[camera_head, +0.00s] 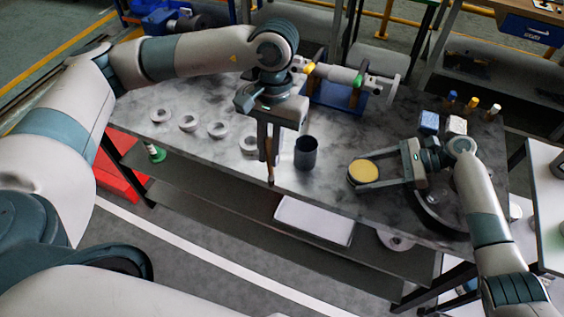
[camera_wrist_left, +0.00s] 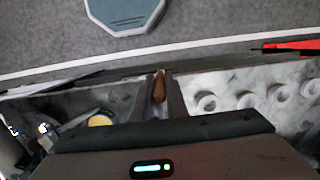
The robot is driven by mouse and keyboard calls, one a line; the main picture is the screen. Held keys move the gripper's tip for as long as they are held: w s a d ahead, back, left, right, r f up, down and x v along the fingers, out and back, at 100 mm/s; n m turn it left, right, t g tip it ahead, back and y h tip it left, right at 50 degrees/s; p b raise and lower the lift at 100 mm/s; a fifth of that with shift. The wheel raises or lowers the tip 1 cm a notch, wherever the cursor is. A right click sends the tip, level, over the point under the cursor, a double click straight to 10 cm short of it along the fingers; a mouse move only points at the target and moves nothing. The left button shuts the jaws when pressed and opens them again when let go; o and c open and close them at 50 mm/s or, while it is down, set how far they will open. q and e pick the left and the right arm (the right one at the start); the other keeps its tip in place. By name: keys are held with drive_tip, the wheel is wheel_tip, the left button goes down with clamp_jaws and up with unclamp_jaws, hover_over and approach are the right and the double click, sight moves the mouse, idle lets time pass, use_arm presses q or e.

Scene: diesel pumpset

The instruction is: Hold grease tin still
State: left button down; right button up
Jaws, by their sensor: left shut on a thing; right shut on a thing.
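The grease tin (camera_head: 362,172) is a round, low tin with a yellow top, standing on the grey worktable (camera_head: 338,197) near its front edge. My right gripper (camera_head: 364,173) reaches in from the right, its two fingers shut around the tin's sides. The tin's yellow top also shows in the left wrist view (camera_wrist_left: 100,120). My left gripper (camera_head: 271,158) points down left of the tin, shut on a slim brown handle (camera_head: 270,172); the handle also shows between its fingers in the left wrist view (camera_wrist_left: 159,88). What the handle belongs to is hidden.
A dark cup (camera_head: 305,153) stands between the grippers. Several pale rings (camera_head: 189,122) lie on the table at left. A blue block (camera_head: 429,122), a white block (camera_head: 456,126) and small bottles (camera_head: 472,104) stand at right. A pipe assembly (camera_head: 335,76) lies behind.

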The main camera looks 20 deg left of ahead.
use_arm(q)
drive_tip(key=shift+w+d, duration=0.1)
drive_tip(key=w+d+r+h, duration=0.2)
drive_tip(key=w+d+r, duration=0.1)
drive_tip(key=w+d, duration=0.4)
drive_tip(key=w+d+r+h, duration=0.2)
drive_tip(key=w+d+r, duration=0.1)
drive_tip(key=w+d, duration=0.4)
drive_tip(key=shift+d, duration=1.05)
drive_tip(key=shift+f, duration=0.15)
drive_tip(key=shift+f, duration=2.9)
drive_tip(key=shift+f, duration=0.65)
wheel_tip(320, 180, up, 7)
idle(0.6)
